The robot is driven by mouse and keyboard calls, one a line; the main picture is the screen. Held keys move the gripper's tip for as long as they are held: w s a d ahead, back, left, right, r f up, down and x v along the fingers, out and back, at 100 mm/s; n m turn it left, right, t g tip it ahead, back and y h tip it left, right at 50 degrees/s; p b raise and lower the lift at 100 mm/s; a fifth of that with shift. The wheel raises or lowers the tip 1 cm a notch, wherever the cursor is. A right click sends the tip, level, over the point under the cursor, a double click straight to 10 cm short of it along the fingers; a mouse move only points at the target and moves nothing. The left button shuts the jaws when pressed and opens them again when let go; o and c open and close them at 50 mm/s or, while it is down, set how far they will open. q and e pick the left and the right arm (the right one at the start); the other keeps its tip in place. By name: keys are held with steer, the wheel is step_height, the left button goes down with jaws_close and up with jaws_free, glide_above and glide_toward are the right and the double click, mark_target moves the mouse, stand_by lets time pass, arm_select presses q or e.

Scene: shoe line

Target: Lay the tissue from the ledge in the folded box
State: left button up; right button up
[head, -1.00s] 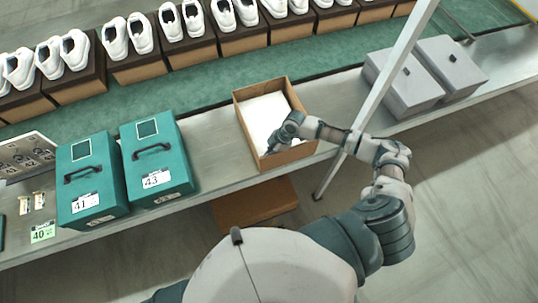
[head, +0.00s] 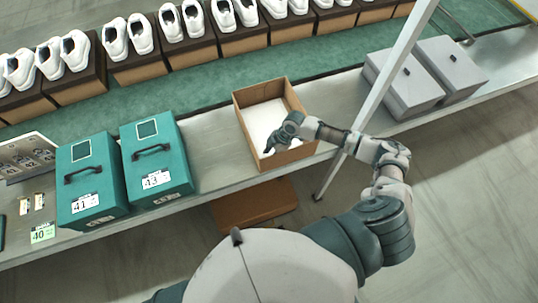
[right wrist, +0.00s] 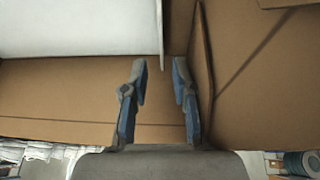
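The folded box (head: 240,118) is an open brown cardboard box on the grey bench, in the middle of the head view. The white tissue (head: 262,118) lies inside it, low between its walls. In the right wrist view the tissue (right wrist: 75,28) is a flat white sheet at upper left, against brown cardboard. My right gripper (head: 270,146) reaches into the near right part of the box. In the right wrist view its two fingers (right wrist: 160,68) are apart with nothing between them, beside the tissue's near right corner. My left gripper is not in view.
Two teal boxes (head: 155,158) with handles stand left of the folded box. Two grey lidded boxes (head: 403,85) stand to the right, behind a slanted grey post (head: 380,85). A green belt (head: 215,92) and a row of shoe-topped boxes run behind. A brown box (head: 255,203) shows below the bench edge.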

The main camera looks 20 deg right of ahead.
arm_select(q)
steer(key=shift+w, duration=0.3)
arm_select(e)
steer(key=w+v, duration=0.1)
steer(key=v, duration=1)
steer(key=shift+s+a+r, duration=0.2)
steer(key=shift+s+r, duration=0.25)
